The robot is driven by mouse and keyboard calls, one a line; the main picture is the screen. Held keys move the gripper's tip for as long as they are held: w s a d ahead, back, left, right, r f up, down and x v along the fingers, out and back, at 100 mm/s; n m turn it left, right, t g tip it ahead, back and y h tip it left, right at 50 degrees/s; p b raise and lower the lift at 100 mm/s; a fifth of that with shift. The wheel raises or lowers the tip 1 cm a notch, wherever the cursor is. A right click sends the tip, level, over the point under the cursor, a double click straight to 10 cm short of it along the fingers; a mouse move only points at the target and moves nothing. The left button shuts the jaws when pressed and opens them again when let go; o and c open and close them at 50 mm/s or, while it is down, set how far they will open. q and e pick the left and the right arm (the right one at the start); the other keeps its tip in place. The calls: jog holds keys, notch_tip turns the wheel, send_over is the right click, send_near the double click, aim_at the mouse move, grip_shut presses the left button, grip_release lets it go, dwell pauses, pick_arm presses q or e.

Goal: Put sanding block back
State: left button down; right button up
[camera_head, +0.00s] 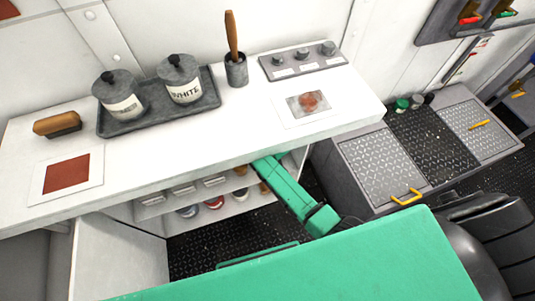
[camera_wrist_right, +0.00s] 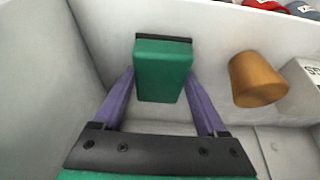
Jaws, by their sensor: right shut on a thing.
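The green sanding block (camera_head: 0,0) shows in the right wrist view (camera_wrist_right: 163,75) as a green block with a dark strip along its far edge. My right gripper (camera_wrist_right: 161,78) has a purple finger on each side of it and is shut on it. The block is inside a white shelf space, close to a pale back wall; I cannot tell whether it touches the shelf floor. In the head view my right arm reaches under the white counter, which hides the gripper and block. My left gripper is not in view.
An orange-brown cylinder (camera_wrist_right: 258,80) stands right of the block, with a white labelled box (camera_wrist_right: 306,76) beyond it. A white wall is close on the left. On the counter (camera_head: 240,125) are a tray (camera_head: 150,118) with two lidded pots and a brown-topped brush (camera_head: 57,124).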

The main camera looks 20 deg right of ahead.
jog(key=o, duration=1.2)
jog(key=shift+o, duration=0.2)
jog(key=shift+s+r, duration=0.15)
jog(key=shift+r, duration=0.2)
jog(key=s, duration=1.2)
jog(key=shift+s+d+r, duration=0.15)
jog(key=shift+d+r, duration=0.15)
jog(key=shift+d, duration=0.1)
jog(key=shift+f, duration=0.1)
jog(key=s+d+f+n+g, duration=0.1)
jog(key=s+f, duration=0.2)
jog(key=f, duration=0.3)
jog(key=s+d+f+g, duration=0.1)
jog(key=s+d+f, duration=0.1)
jog(key=f, duration=0.4)
jog(key=s+d+f, duration=0.5)
jog(key=s+f, duration=0.1)
jog(key=s, duration=0.3)
jog(key=s+d+f+g, duration=0.1)
jog(key=s+d+f, duration=0.4)
jog(key=s, duration=0.5)
notch_tip(320, 180, down, 2)
jog(key=shift+f+n+g, duration=0.2)
jog(key=shift+n+g, duration=0.1)
